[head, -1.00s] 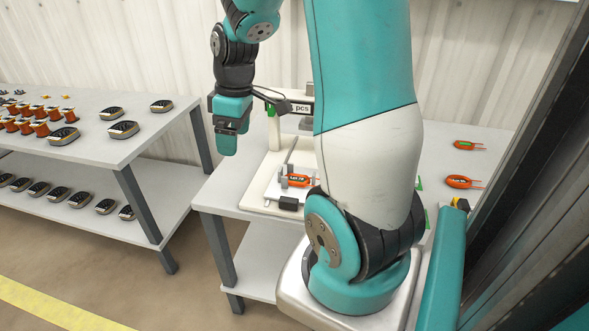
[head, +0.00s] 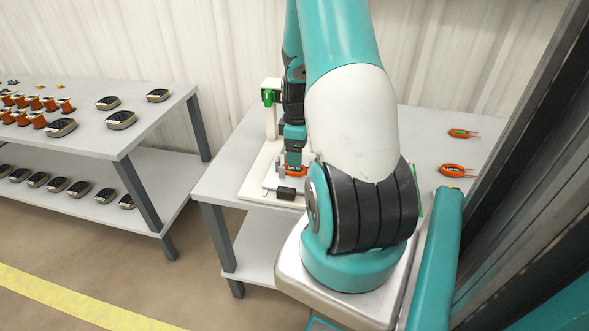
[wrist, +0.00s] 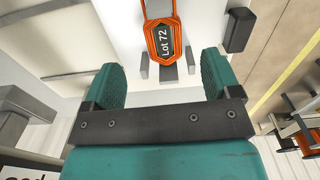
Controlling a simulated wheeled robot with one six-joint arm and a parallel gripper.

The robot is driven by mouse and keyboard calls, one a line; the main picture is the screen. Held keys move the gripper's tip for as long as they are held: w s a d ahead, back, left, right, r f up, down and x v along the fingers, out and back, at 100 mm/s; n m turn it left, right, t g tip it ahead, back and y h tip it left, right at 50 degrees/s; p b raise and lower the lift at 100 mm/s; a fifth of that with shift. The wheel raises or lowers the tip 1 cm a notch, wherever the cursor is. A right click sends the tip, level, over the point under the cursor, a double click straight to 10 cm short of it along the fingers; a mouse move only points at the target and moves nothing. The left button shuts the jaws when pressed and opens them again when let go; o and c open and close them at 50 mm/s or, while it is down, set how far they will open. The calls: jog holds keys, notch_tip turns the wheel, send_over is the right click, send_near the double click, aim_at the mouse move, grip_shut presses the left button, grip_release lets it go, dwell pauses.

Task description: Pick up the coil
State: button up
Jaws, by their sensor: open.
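The orange coil (wrist: 163,40), labelled "Lot 72", lies on a white fixture (head: 262,175) with small grey blocks around it. In the head view a part of the coil (head: 297,171) shows just below my gripper (head: 293,160); the rest is hidden by my gripper and arm. In the wrist view my gripper (wrist: 163,76) is open, with its two teal fingers apart and nothing between them. The coil is ahead of the fingertips, roughly in line with the gap between them.
The fixture has an upright white post (head: 271,115) behind my gripper and a black block (head: 286,193) at its front. Two other orange coils (head: 455,170) lie on the table at right. A shelf (head: 150,100) at left holds several spools and dark-topped items.

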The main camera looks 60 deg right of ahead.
aim_at(300, 170)
jog(key=f, duration=0.5)
jog(key=shift+s+a+f, duration=0.15)
jog(key=shift+s+f, duration=0.05)
jog(key=shift+f, duration=0.2)
jog(key=shift+c, duration=0.2)
jog(key=c, duration=1)
